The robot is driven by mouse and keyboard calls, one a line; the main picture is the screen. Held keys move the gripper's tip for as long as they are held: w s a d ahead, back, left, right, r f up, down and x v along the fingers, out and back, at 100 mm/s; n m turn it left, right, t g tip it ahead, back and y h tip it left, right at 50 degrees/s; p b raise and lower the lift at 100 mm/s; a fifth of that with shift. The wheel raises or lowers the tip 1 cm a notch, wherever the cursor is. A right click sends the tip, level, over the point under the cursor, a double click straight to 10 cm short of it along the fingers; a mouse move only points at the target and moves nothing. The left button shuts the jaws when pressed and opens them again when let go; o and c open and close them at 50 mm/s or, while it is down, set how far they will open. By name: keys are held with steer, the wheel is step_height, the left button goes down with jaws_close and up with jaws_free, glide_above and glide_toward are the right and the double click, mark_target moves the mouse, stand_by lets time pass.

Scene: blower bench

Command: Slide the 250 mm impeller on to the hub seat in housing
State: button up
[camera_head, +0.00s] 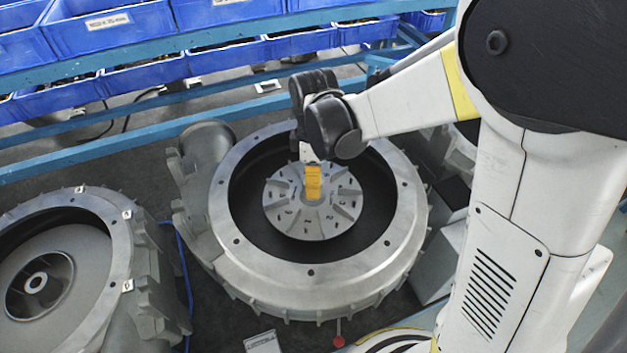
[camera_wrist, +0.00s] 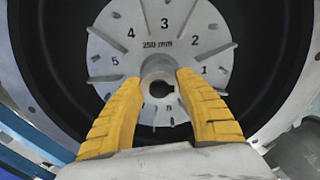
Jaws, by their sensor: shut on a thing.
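The impeller (camera_head: 285,215) is a flat grey disc with raised vanes, over the dark inside of the housing (camera_head: 402,260). In the wrist view the impeller (camera_wrist: 128,57) shows numbers and the mark "250 mm". My gripper (camera_head: 313,190) has yellow fingers and comes down on the disc's middle. In the wrist view my gripper (camera_wrist: 160,98) has its fingers on either side of the impeller's central boss, shut on it. The bore with a keyway shows between the fingertips. The hub seat is hidden under the disc, and I cannot tell whether the disc touches it.
A second housing (camera_head: 90,300) with a smaller impeller (camera_head: 38,285) inside stands at the left. Blue bins (camera_head: 110,28) sit on a blue rack at the back. A small labelled block (camera_head: 262,342) and a red knob (camera_head: 338,341) are near the housing's front.

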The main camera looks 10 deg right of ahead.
steer(key=shift+f+b, duration=1.95)
steer(key=shift+f, duration=0.3)
stand_by(0.4)
steer(key=shift+r, duration=0.35)
stand_by(0.3)
steer(key=shift+f, duration=0.35)
stand_by(0.9)
steer(key=shift+r, duration=0.35)
steer(key=shift+f+b, duration=0.3)
steer(key=shift+b, duration=0.3)
stand_by(1.6)
steer(key=shift+r, duration=0.25)
stand_by(0.8)
